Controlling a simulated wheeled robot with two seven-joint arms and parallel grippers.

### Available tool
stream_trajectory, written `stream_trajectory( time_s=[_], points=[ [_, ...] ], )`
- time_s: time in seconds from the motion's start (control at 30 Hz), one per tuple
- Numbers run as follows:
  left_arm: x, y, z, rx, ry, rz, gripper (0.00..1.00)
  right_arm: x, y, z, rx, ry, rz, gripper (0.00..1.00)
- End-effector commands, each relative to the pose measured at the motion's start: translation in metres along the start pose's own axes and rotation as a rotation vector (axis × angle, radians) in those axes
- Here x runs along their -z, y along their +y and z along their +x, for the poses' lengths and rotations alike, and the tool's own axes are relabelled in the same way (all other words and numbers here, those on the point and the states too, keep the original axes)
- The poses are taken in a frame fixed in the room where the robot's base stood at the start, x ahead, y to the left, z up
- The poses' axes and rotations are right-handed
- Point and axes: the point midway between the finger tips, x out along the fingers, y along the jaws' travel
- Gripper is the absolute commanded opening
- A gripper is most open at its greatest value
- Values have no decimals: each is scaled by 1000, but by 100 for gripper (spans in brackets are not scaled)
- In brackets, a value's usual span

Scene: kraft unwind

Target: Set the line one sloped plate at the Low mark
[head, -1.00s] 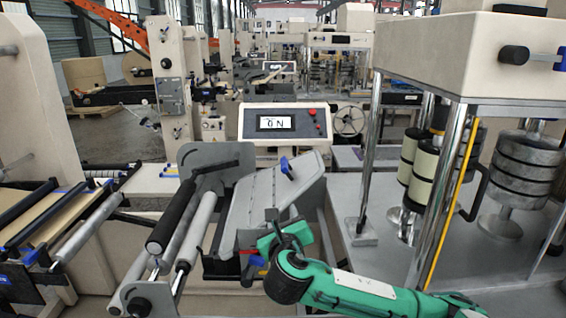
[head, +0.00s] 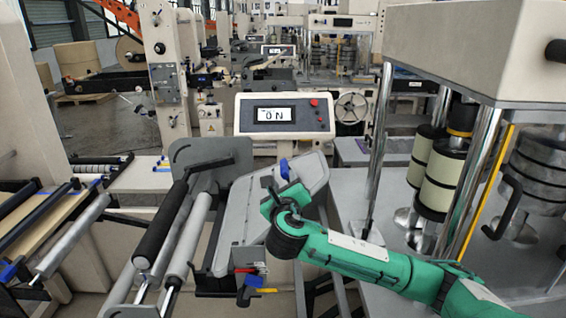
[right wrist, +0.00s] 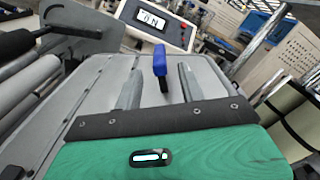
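The grey sloped plate (head: 262,205) stands tilted between the rollers and the machine on the right. A blue-tipped lever (head: 284,169) rises near its upper edge. My right gripper (head: 268,192) is over the plate, below the lever. In the right wrist view, its two grey fingers (right wrist: 160,86) are apart, with the blue-tipped lever (right wrist: 160,62) showing between and beyond them; I cannot tell whether they touch it. Small red (head: 244,270) and yellow (head: 266,290) tabs show at the plate's lower end. No Low mark is readable. My left gripper is out of view.
Black and grey rollers (head: 160,225) lie close on the left. A machine with chrome posts (head: 380,140) and stacked weights stands on the right.

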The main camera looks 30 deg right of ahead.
Motion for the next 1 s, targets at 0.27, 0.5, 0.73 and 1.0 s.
stream_trajectory(
  time_s=[0.27,0.5,0.73,1.0],
  points=[
    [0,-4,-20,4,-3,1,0,-2,-2,55,2,2,0,40],
    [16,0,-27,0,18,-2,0,-1,-1,81,1,1,1,40],
    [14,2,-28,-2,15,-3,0,0,0,86,0,0,1,40],
    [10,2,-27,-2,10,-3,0,0,0,86,0,0,1,18]
  ],
)
